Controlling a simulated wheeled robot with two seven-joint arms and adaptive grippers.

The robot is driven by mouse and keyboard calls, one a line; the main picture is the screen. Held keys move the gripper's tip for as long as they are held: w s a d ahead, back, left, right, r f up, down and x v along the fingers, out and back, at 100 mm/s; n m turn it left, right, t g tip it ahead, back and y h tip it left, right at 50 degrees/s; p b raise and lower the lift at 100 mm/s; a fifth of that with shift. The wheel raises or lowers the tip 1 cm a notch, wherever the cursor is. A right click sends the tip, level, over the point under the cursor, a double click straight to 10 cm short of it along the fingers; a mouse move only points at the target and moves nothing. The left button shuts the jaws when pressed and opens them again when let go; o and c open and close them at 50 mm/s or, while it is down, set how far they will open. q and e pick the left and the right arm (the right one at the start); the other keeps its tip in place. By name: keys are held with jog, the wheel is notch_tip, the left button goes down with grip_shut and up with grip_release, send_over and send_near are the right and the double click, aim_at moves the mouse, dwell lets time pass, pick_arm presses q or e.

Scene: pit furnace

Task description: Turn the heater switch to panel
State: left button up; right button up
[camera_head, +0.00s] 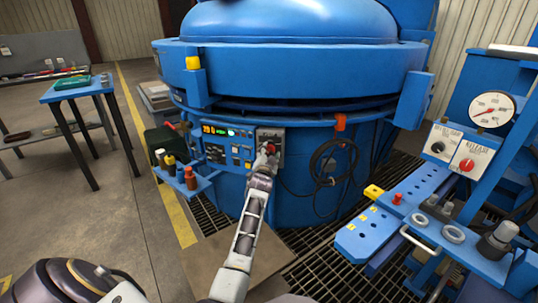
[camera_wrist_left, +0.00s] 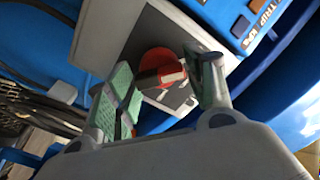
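The heater switch is a red rotary knob (camera_wrist_left: 162,62) with a raised bar handle, on a grey and white plate of the furnace's control panel (camera_head: 228,146). In the head view the knob (camera_head: 270,148) is partly hidden by my left gripper (camera_head: 265,158), which is right in front of it. In the left wrist view, my left gripper (camera_wrist_left: 168,88) has its fingers apart, one on each side of the knob's handle. The green-padded finger is left of the handle and the other is right of it. I cannot tell if either touches it. My right gripper is out of view.
Black cables (camera_head: 325,165) hang right of the panel. A blue shelf with bottles (camera_head: 190,178) juts out at its left. A blue stand with a gauge (camera_head: 492,109) is at the right. A blue table (camera_head: 80,90) stands far left.

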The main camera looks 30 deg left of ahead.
pick_arm(q)
jog(key=c, duration=0.5)
jog(key=shift+c, duration=0.2)
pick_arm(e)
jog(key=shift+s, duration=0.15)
